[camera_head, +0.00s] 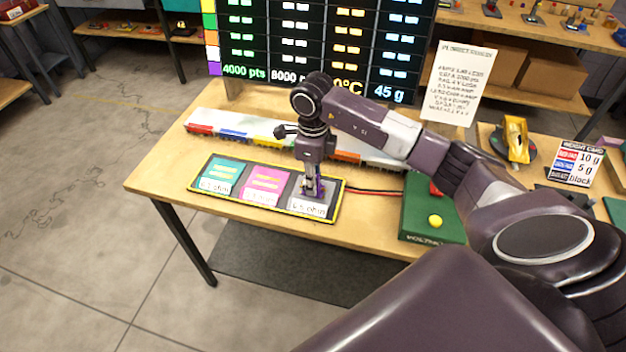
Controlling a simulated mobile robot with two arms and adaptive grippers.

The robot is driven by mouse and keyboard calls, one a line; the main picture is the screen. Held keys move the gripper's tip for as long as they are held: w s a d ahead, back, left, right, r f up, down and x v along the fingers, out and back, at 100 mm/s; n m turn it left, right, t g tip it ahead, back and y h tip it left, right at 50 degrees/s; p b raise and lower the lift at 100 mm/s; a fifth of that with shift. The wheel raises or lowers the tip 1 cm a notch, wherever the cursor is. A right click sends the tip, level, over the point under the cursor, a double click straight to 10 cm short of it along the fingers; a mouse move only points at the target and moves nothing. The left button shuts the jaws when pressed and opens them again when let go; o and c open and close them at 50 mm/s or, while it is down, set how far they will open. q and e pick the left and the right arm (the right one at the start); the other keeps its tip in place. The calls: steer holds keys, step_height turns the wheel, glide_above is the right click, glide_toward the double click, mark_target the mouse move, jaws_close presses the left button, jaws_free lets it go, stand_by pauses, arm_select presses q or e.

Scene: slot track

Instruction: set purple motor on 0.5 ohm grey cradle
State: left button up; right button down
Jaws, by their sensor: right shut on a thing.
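A black board (266,205) with a yellow edge lies near the table's front left and bears three cradles. The teal cradle (222,174) is at left, the pink cradle (265,183) in the middle and the grey cradle (297,207) at right. Each has a white label in front, too small to read surely. My right gripper (313,193) points straight down over the grey cradle. It is shut on the purple motor (320,188), which is mostly hidden by the fingers. I cannot tell whether the motor touches the cradle. My left gripper is not in view.
A yellow car (516,140) and a weight card (575,162) are farther right. A large score board (318,45) stands behind.

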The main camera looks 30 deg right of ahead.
steer(key=shift+f, duration=0.15)
stand_by(0.6)
steer(key=c, duration=1.7)
jaws_free()
